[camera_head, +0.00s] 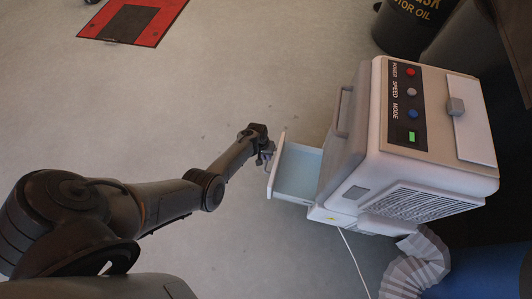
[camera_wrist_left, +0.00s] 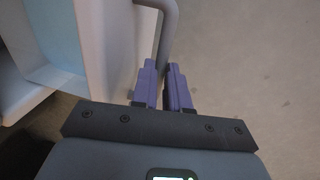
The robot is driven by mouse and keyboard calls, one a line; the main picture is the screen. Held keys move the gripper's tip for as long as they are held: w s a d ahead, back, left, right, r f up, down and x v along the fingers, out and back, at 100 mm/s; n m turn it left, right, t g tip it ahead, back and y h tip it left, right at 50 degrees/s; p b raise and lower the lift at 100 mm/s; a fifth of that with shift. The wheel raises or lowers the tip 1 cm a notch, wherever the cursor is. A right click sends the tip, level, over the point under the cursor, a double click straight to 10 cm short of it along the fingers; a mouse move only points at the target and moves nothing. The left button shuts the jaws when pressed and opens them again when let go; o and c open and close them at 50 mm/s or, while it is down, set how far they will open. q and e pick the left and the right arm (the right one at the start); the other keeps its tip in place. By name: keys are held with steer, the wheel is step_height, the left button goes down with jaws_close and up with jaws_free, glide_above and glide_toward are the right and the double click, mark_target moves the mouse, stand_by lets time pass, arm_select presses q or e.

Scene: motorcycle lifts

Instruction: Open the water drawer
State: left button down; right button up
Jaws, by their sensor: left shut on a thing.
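The water drawer (camera_head: 300,170) sticks out from the side of a white dehumidifier-like machine (camera_head: 445,150), with its pale blue inside showing. In the left wrist view the drawer front (camera_wrist_left: 110,55) stands left of my fingers, and a grey bar handle (camera_wrist_left: 170,35) runs down between them. My left gripper (camera_head: 265,157) is at the outer face of the drawer front, its fingers (camera_wrist_left: 163,85) shut on the handle. The exact contact on the handle is partly hidden by the fingers. My right gripper is in neither view.
A ribbed white hose (camera_head: 415,265) and a thin cable (camera_head: 355,265) leave the machine at the bottom. A dark motor oil drum (camera_head: 410,25) stands behind it. A red mat or plate (camera_head: 135,20) lies at top left. The grey floor left of the drawer is clear.

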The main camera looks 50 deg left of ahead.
arm_select(q)
steer(key=c, duration=1.1)
jaws_free()
steer(key=shift+s+a+r+p, duration=0.2)
steer(key=shift+a+r+p, duration=0.1)
steer(key=shift+r+p, duration=1.3)
steer(key=shift+s+a+r+p, duration=0.15)
steer(key=shift+a+r+p, duration=0.1)
steer(key=shift+r+p, duration=1.3)
steer(key=shift+s+a+r+p, duration=0.25)
steer(key=shift+r+p, duration=0.8)
steer(key=shift+r, duration=1.05)
